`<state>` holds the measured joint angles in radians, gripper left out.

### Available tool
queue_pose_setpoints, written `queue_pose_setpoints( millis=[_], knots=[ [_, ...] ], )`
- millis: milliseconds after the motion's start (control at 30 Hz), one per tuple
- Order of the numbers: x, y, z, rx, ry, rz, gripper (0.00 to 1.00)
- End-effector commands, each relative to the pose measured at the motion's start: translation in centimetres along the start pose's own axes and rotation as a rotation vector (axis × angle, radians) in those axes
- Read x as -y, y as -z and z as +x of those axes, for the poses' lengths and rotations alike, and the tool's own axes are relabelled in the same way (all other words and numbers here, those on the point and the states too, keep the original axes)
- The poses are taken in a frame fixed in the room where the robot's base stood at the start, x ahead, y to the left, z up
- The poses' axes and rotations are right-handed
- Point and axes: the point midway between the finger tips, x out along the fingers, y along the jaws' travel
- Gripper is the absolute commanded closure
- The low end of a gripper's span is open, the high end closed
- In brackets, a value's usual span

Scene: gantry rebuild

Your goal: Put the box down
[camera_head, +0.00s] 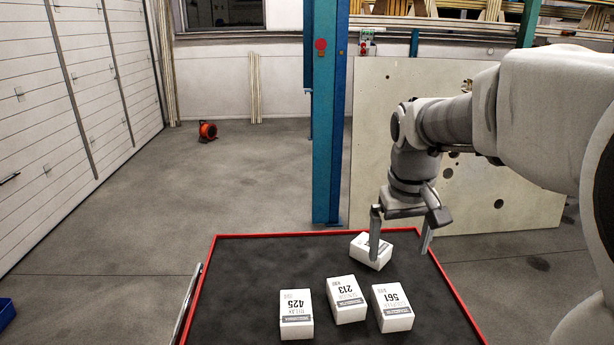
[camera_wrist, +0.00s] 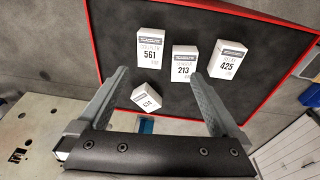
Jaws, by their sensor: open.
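Several white boxes with black print are on a black table top with a red rim (camera_head: 262,236). One box (camera_head: 359,250) is at the far edge, turned at an angle to the others; its label is too small to read surely. My gripper (camera_head: 400,250) points down over the far right of the table, open, one finger in front of part of this box in the head view. In the wrist view that box (camera_wrist: 147,95) appears between the open fingers (camera_wrist: 158,75), apart from both. I cannot tell whether it lies fully flat.
Boxes 425 (camera_head: 296,314), 213 (camera_head: 346,299) and 561 (camera_head: 392,307) stand in the near part of the table. The left of the top is bare. A blue post (camera_head: 328,130) and a pale holed panel (camera_head: 480,120) stand behind the table.

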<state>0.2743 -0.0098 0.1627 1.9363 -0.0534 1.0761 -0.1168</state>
Motion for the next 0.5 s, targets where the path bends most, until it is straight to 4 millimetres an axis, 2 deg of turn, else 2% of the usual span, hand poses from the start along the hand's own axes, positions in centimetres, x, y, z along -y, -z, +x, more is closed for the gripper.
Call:
queue_pose_setpoints(
  millis=[100,200,500],
  knots=[
    [-1.3,2.2,2.0,0.055,0.021,-0.001,0.0],
    [-2.2,3.6,3.5,0.088,0.038,-0.001,0.0],
    [-3.4,5.2,6.0,0.133,0.068,-0.001,0.0]
  ],
)
